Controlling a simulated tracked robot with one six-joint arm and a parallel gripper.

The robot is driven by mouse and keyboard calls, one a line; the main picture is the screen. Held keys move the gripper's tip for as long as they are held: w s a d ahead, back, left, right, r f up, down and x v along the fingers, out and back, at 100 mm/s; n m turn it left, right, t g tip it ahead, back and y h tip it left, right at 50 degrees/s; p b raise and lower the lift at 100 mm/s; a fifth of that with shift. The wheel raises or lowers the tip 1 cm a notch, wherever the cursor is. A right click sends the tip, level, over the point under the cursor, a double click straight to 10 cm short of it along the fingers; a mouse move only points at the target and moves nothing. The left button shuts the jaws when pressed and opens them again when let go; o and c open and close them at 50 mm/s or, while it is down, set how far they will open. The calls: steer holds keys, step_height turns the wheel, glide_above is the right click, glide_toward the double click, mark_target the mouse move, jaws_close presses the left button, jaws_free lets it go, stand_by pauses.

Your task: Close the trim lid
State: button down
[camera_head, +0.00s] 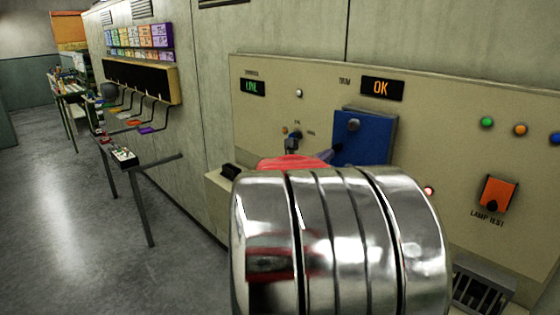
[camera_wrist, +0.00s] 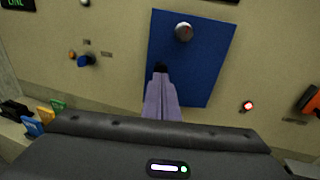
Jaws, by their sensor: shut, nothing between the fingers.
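The trim lid (camera_head: 363,138) is a blue rectangular panel with a round metal knob, on the beige wall panel below the TRIM label. It lies roughly parallel to the wall panel, with a blue side edge showing at its right. The lid (camera_wrist: 205,65) fills the upper middle of the wrist view. My gripper (camera_wrist: 160,69) is shut and empty, its dark tips in front of the lid's lower left part. I cannot tell whether they touch it. In the head view my gripper (camera_head: 335,149) is at the lid's lower left edge, partly hidden by my arm.
An orange "OK" display (camera_head: 381,87) is above the lid. A small selector knob (camera_head: 293,141) is left of it. A red-lit lamp (camera_wrist: 247,105) and an orange lamp-test switch (camera_head: 497,194) are to the right. A narrow stand (camera_head: 124,157) is at the left, beside open floor.

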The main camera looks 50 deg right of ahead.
mark_target(337, 149)
steer(key=shift+w+d+f, duration=0.1)
steer(key=shift+d, duration=1.7)
steer(key=shift+d, duration=0.1)
